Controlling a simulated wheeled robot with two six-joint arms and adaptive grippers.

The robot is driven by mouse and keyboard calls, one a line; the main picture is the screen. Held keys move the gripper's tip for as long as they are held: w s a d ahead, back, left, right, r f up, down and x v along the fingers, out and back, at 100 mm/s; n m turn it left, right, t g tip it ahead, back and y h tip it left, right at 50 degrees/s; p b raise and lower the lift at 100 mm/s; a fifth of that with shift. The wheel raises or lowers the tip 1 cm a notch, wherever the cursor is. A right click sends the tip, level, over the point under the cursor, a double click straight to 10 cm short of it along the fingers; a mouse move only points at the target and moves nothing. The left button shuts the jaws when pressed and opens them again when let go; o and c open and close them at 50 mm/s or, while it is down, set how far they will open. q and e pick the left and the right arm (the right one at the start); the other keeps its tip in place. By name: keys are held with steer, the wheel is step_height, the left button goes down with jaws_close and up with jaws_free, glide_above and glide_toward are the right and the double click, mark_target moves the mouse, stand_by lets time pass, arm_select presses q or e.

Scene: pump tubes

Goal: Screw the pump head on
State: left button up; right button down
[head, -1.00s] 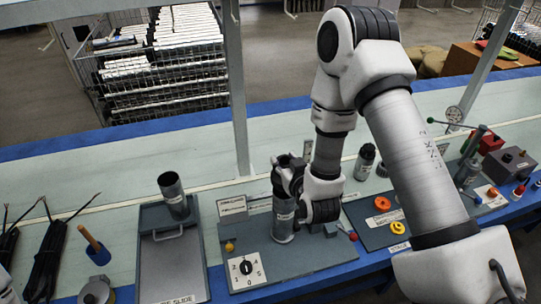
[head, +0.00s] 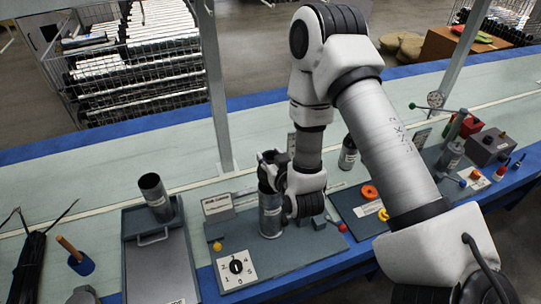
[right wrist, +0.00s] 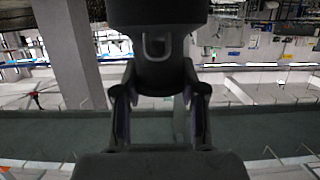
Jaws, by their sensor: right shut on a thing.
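A grey metal pump tube (head: 270,218) with a pale label stands upright on the middle grey fixture plate. My right gripper (head: 268,178) is at its top, with dark fingers around the upper end. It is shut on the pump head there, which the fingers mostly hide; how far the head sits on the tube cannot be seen. In the right wrist view the two fingers of the right gripper (right wrist: 158,125) show from close by, with a dark block below them. My left gripper is not in view.
An open grey tube (head: 155,198) stands on a slide tray to the left. The numbered dial (head: 237,267) is at the plate's front. A dark-capped cylinder (head: 348,153) and orange and yellow rings are right.

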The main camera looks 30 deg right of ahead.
mark_target(262, 176)
steer(key=shift+f, duration=0.65)
steer(key=shift+w+f+b, duration=0.2)
steer(key=shift+f+b, duration=0.2)
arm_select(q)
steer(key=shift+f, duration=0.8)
arm_select(e)
steer(key=shift+s+r, duration=0.15)
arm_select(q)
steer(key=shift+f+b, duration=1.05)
arm_select(e)
steer(key=shift+f, duration=1.2)
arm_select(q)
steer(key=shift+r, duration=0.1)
arm_select(e)
steer(key=c, duration=0.6)
jaws_free()
steer(key=shift+r, duration=0.1)
steer(key=shift+r, duration=0.1)
